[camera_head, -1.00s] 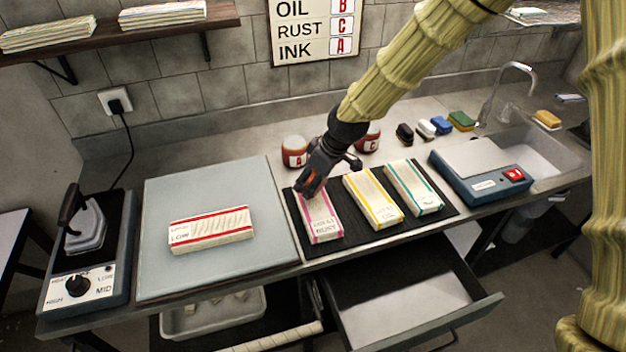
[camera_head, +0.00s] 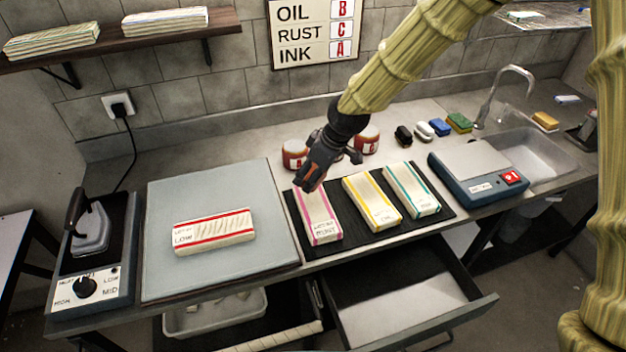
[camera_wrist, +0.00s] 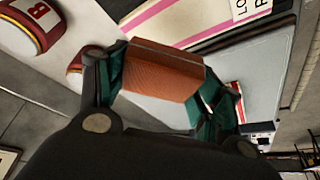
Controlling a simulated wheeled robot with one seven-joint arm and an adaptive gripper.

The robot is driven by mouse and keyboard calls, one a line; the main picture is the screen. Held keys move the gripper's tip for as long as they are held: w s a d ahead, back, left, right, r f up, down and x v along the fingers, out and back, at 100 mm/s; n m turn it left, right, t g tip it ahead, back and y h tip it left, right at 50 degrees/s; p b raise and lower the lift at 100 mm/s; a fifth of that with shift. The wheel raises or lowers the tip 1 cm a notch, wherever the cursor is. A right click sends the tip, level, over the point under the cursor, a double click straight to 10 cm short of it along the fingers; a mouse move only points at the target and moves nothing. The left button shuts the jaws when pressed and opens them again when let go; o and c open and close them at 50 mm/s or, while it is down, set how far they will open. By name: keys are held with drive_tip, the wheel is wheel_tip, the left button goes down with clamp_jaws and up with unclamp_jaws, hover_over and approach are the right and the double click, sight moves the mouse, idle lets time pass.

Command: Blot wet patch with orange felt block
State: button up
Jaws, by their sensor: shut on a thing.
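My gripper (camera_wrist: 165,85) is shut on the orange felt block (camera_wrist: 160,72), which fills the space between its fingers in the wrist view. In the head view my gripper (camera_head: 308,180) hangs over the back end of the pink-striped cloth (camera_head: 321,222), the leftmost of three folded cloths on the black mat (camera_head: 440,190). The block is mostly hidden by the gripper there, with a little orange showing. The pink-striped cloth (camera_wrist: 200,20) also shows beyond the block in the wrist view. The block looks apart from it. I cannot make out a wet patch.
Jars (camera_head: 294,152) stand behind the mat. Yellow-striped (camera_head: 371,204) and teal-striped cloths (camera_head: 412,190) lie to the right. A red-striped cloth (camera_head: 214,232) rests on the grey pad (camera_head: 165,275). An iron (camera_head: 90,235) stands left. An open drawer (camera_head: 410,300) juts out below.

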sight(309, 197)
drive_tip(key=shift+d+f+b, duration=0.1)
drive_tip(key=shift+f+b, duration=1.25)
drive_tip(key=shift+f, duration=1.6)
drive_tip(key=shift+f, duration=0.6)
idle(0.8)
drive_tip(key=shift+r+p, duration=2.45)
drive_tip(key=shift+r, duration=1.15)
